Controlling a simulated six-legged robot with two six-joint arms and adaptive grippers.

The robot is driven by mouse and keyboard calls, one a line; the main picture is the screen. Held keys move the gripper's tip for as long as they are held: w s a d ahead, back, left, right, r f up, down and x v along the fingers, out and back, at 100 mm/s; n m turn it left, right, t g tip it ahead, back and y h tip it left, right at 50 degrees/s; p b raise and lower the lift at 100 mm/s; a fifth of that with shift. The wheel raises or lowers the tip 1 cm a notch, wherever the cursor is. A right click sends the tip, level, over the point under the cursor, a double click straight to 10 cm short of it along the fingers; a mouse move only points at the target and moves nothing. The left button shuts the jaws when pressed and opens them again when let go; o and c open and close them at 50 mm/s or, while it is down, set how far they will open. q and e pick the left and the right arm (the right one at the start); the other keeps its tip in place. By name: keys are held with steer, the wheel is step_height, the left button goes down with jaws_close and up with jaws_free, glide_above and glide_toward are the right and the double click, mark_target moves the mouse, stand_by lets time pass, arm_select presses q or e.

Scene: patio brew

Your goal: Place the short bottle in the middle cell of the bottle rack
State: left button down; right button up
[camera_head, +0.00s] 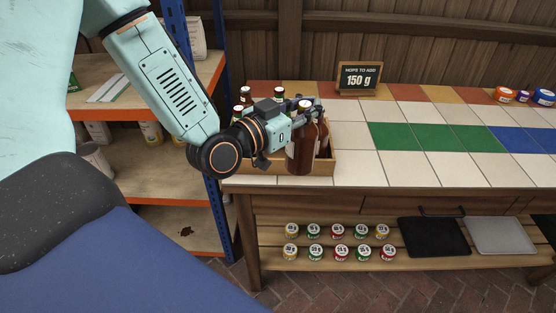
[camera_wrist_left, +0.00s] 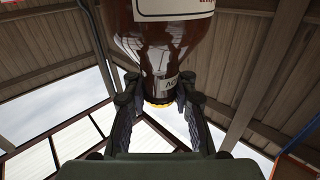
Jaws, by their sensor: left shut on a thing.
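My left gripper (camera_head: 308,112) is shut on the neck of a brown bottle (camera_head: 300,154), which hangs upright below it. In the left wrist view the same bottle (camera_wrist_left: 170,40) shows pale labels and a yellow cap between the two fingers (camera_wrist_left: 160,98). The wooden bottle rack (camera_head: 326,166) stands on the tiled counter. The held bottle overlaps the rack's front wall, and I cannot tell whether its base is inside or in front of it. Several capped bottles (camera_head: 246,94) stand in the rack, partly behind my gripper. The middle cell is hidden. My right gripper is out of view.
A sign (camera_head: 359,78) stands at the back of the counter. Small tins (camera_head: 505,95) sit at its far right. Most tiles right of the rack are clear. Shelves (camera_head: 150,175) stand at the left. Several tins (camera_head: 340,251) and a black tray (camera_head: 433,237) lie on the lower shelf.

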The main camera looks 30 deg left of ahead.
arm_select(q)
steer(key=w+a+r+n+y, duration=0.2)
steer(key=w+a+n+y, duration=0.35)
steer(key=a, duration=0.55)
step_height(320, 180, down, 10)
steer(key=w+m+b, duration=0.1)
steer(key=b, duration=0.2)
steer(key=shift+w+t+y, duration=0.3)
steer(key=shift+w+y, duration=0.05)
steer(key=shift+s+f+b, duration=0.15)
steer(key=shift+b, duration=0.15)
steer(key=c, duration=1.5)
jaws_free()
steer(key=shift+c, duration=0.2)
steer(key=o, duration=0.5)
steer(key=shift+c, duration=0.2)
